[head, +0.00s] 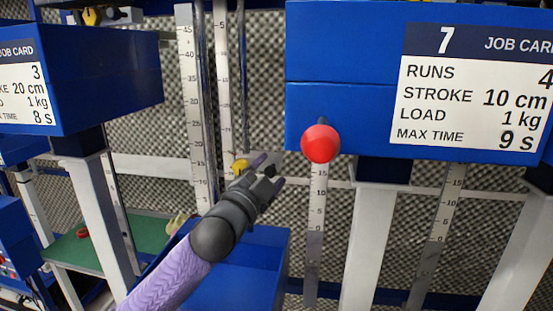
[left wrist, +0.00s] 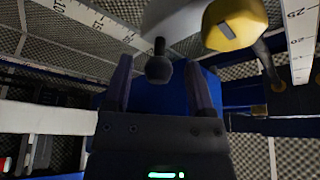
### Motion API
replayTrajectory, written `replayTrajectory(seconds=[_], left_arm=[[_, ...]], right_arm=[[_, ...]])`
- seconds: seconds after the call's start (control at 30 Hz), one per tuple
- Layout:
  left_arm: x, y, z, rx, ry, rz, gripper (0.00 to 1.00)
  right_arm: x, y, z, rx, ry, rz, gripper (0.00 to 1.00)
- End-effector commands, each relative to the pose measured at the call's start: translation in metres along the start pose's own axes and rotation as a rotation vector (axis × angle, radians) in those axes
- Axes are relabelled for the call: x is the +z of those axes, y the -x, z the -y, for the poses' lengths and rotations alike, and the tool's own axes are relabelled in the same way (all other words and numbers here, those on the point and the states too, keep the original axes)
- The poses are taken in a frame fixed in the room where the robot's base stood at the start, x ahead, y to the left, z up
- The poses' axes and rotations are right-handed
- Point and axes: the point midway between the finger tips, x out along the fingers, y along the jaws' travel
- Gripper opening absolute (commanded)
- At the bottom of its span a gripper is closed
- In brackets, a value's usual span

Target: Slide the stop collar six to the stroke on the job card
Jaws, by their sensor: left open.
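My left gripper (head: 266,172) is open in the head view, in front of the upright scales. A yellow knob (head: 240,165), possibly of a stop collar, sits just left of its fingers, beside a scale (head: 227,90). In the left wrist view, a dark round knob (left wrist: 158,69) lies between the open fingers (left wrist: 160,85), with no visible grip on it. A larger yellow knob (left wrist: 235,22) is up and right, outside the fingers. The left job card (head: 18,82) reads 20 cm stroke; its station number is cut off. Job card 7 (head: 470,90) reads 10 cm. No collar marked six is legible.
Another blue box (head: 110,75) overhangs at left. A blue bin (head: 240,275) stands below my arm. A green shelf (head: 88,250) is at lower left.

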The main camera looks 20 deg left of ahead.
Motion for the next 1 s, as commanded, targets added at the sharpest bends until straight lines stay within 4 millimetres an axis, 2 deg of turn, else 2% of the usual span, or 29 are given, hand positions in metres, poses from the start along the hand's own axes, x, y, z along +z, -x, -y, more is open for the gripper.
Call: replayTrajectory(seconds=[0.1, 0.2, 0.5, 0.83, 1.0], left_arm=[[-0.001, -0.017, 0.001, -0.001, 0.002, 0.001, 0.72], [0.0, -0.023, 0.0, 0.0, 0.001, 0.001, 0.72], [0.001, -0.026, -0.001, 0.002, 0.001, 0.001, 0.72], [0.001, -0.025, -0.001, 0.002, 0.001, 0.002, 0.02], [0.001, -0.025, -0.001, 0.002, 0.001, 0.003, 0.0]], right_arm=[[-0.006, 0.006, -0.001, 0.002, 0.0, -0.011, 0.59], [-0.011, 0.007, -0.002, 0.003, 0.0, -0.02, 0.59], [-0.011, 0.006, -0.002, 0.002, 0.0, -0.02, 0.59], [-0.011, 0.006, -0.001, 0.001, -0.002, -0.02, 0.59], [-0.011, 0.006, 0.0, 0.001, -0.002, -0.02, 0.59]])
